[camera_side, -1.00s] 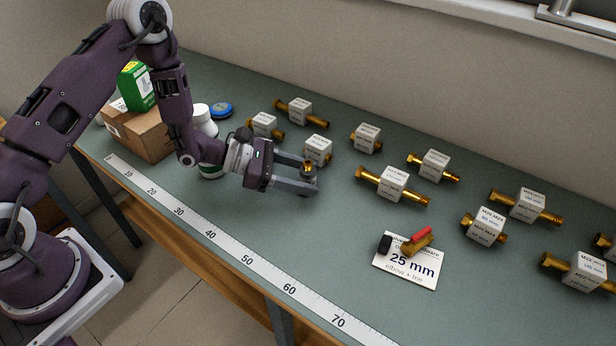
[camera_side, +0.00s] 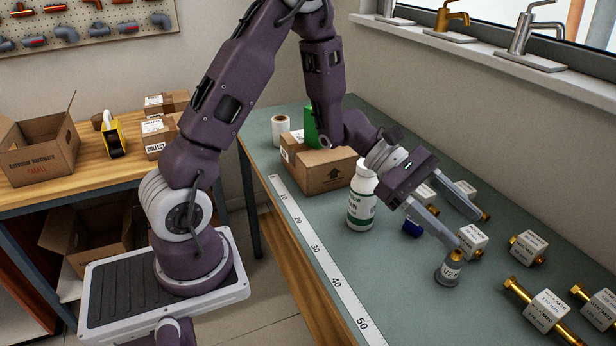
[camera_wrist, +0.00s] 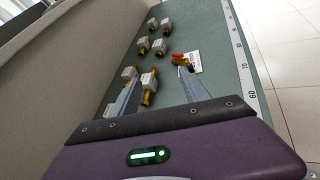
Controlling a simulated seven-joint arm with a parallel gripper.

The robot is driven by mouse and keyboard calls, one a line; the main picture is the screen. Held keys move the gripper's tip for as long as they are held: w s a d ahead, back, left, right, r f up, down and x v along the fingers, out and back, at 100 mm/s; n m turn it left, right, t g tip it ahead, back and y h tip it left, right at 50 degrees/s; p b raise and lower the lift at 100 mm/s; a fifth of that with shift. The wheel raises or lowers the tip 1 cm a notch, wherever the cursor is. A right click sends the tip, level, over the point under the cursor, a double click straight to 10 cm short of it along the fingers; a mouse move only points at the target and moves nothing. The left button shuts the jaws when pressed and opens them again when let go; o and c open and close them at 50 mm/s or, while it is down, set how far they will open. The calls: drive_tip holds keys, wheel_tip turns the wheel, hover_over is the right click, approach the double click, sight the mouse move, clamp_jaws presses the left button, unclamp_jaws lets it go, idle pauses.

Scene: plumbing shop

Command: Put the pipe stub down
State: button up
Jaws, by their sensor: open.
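The pipe stub appears to be the short grey cylinder (camera_side: 449,270) with a "1/2" label, standing upright on the bench in the side view. My gripper (camera_side: 468,228) is open, its two fingers spread wide. The tip of the nearer finger is close above the stub; I cannot tell whether they touch. Nothing is held between the fingers. In the wrist view my gripper (camera_wrist: 158,90) also shows spread fingers, and I cannot make out the stub there.
Brass fittings with white label cubes (camera_side: 546,311) stand close by on the right. A white bottle (camera_side: 361,205), a dark blue item (camera_side: 412,228) and a cardboard box (camera_side: 322,170) are to the left. A measuring strip (camera_side: 318,252) runs along the bench's front edge.

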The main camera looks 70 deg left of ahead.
drive_tip(key=s+d+r+m+g+y, duration=0.1)
drive_tip(key=s+r+m+g+y, duration=0.2)
drive_tip(key=s+m, duration=0.5)
drive_tip(key=s+d+r+m+g+y, duration=0.1)
drive_tip(key=s+r+m+g+y, duration=0.1)
drive_tip(key=s+r+m, duration=0.6)
drive_tip(key=s+a+f+m+t+y, duration=0.1)
drive_tip(key=s+a+m+t+y, duration=0.3)
drive_tip(key=s+a+y, duration=0.3)
drive_tip(key=s+a+t, duration=0.1)
drive_tip(key=s+a, duration=0.1)
drive_tip(key=a, duration=0.3)
drive_tip(key=shift+a+y, duration=0.15)
drive_tip(key=shift+y, duration=0.15)
